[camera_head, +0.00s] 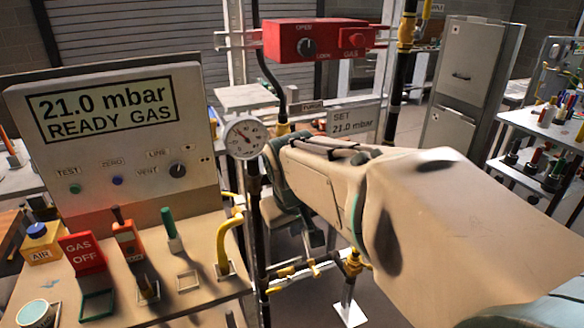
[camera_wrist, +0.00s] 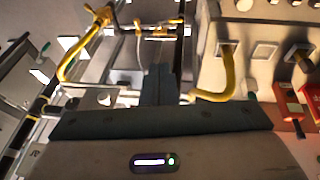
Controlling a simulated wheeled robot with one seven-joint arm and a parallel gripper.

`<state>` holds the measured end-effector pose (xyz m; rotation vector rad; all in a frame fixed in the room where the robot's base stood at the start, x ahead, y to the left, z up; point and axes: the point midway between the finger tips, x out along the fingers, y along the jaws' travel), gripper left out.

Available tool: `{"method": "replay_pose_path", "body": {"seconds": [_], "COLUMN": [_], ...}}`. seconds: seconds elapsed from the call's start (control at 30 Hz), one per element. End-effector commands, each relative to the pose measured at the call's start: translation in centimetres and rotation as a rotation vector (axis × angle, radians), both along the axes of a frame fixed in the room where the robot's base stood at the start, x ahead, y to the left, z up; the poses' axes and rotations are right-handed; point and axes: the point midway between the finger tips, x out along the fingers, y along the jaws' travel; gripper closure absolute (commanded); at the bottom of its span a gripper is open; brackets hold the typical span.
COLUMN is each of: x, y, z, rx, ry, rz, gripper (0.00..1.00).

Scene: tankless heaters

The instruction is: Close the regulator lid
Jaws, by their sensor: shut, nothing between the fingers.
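I cannot pick out the regulator lid for certain in either view; my arm covers the area right of the pressure gauge (camera_head: 244,137) in the head view. The white round gauge stands on a dark vertical pipe, left of my wrist. A sign (camera_head: 353,121) reading "SET 21.0 mbar" stands behind my arm. My gripper (camera_head: 318,238) points down below my wrist, partly hidden. In the wrist view my gripper (camera_wrist: 160,72) has its dark fingers together with nothing between them. Yellow pipes (camera_wrist: 214,90) show close to the fingers; contact cannot be told.
A display panel (camera_head: 110,112) reads "21.0 mbar READY GAS". Its console carries a red "GAS OFF" block (camera_head: 82,252) and several switches. A red box (camera_head: 318,42) is above my arm. Yellow valves and pipes (camera_head: 352,263) stand below. A shelf unit (camera_head: 545,128) is at right.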

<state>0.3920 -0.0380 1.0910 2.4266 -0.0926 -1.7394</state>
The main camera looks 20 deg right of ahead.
Motion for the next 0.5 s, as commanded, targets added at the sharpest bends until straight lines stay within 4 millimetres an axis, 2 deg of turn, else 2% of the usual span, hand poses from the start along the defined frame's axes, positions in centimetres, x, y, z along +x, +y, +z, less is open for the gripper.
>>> {"method": "replay_pose_path", "body": {"seconds": [0.03, 0.1, 0.2, 0.37, 0.5], "x": [2.4, 5.1, 8.0, 10.4, 11.2], "y": [-1.2, -2.6, -4.5, -6.1, -6.7], "z": [1.9, 3.6, 5.4, 6.6, 5.7], "rx": [-0.034, -0.081, -0.133, -0.178, -0.185], "ry": [-0.012, -0.03, -0.048, -0.062, -0.063], "rz": [0.008, 0.022, 0.036, 0.049, 0.052], "gripper": [1.0, 1.0, 1.0, 1.0, 1.0]}}
